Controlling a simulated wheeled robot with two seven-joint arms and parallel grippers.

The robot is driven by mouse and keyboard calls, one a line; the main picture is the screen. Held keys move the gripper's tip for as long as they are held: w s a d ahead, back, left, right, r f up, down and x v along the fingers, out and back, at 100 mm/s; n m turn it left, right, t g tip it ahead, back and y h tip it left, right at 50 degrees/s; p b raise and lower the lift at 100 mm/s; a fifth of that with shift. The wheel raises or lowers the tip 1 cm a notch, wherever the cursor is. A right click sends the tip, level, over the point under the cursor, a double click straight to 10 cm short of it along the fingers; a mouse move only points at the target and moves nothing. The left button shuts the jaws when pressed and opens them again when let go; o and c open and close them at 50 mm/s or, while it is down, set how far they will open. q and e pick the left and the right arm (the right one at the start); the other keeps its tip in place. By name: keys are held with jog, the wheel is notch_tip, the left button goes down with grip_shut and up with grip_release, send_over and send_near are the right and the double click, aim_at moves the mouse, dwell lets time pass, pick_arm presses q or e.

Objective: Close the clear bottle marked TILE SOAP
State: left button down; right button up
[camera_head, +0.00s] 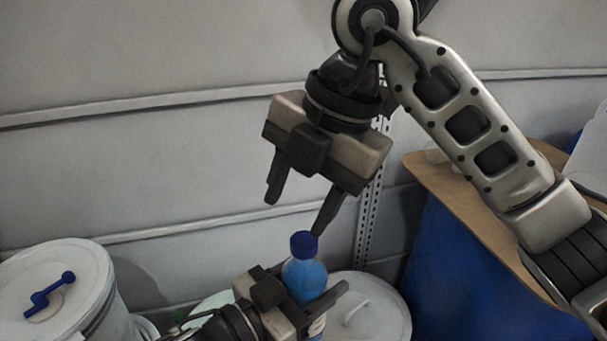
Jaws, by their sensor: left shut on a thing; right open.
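A clear bottle (303,276) with blue contents stands roughly upright at the lower middle of the head view. A dark blue cap (304,244) sits at its top; I cannot tell how tight it is. No TILE SOAP marking can be read from here. My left gripper (312,287) comes in from below and is shut on the bottle's body, hiding its lower part. My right gripper (301,208) points down above the bottle. Its two fingers are spread apart with nothing between them, and the right finger's tip is close above the cap.
A white drum (75,262) with a blue handle (50,295) on its lid stands at lower left. A round pale lid (376,318) lies behind and right of the bottle. A large blue drum (455,270) under a brown board (440,181) stands at right. A grey wall is behind.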

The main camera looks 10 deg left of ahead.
jog(key=n, duration=0.5)
jog(key=shift+s+a+r, duration=0.1)
jog(key=shift+a+r, duration=0.05)
jog(key=n, duration=0.3)
jog(key=shift+h, duration=0.3)
jog(key=n, duration=0.5)
jog(key=shift+s+a+r, duration=0.1)
jog(key=shift+a+r, duration=0.05)
jog(key=n, duration=0.2)
jog(key=shift+n+h, duration=0.3)
jog(key=n, duration=0.4)
jog(key=shift+r+n, duration=0.1)
jog(key=shift+n, duration=0.3)
jog(key=n+h, duration=0.1)
jog(key=n, duration=0.6)
jog(key=shift+r, duration=0.2)
jog(key=n, duration=0.5)
jog(key=shift+r, duration=0.1)
jog(key=n, duration=0.7)
jog(key=shift+w+r+h, duration=0.2)
jog(key=shift+w+h, duration=0.05)
jog(key=shift+h, duration=0.15)
jog(key=n, duration=0.5)
jog(key=shift+w+d+r, duration=0.15)
jog(key=shift+d, duration=0.1)
jog(key=n, duration=0.5)
jog(key=shift+w+d+r+n+h, duration=0.2)
jog(key=shift+n+h, duration=0.1)
jog(key=shift+h, duration=0.1)
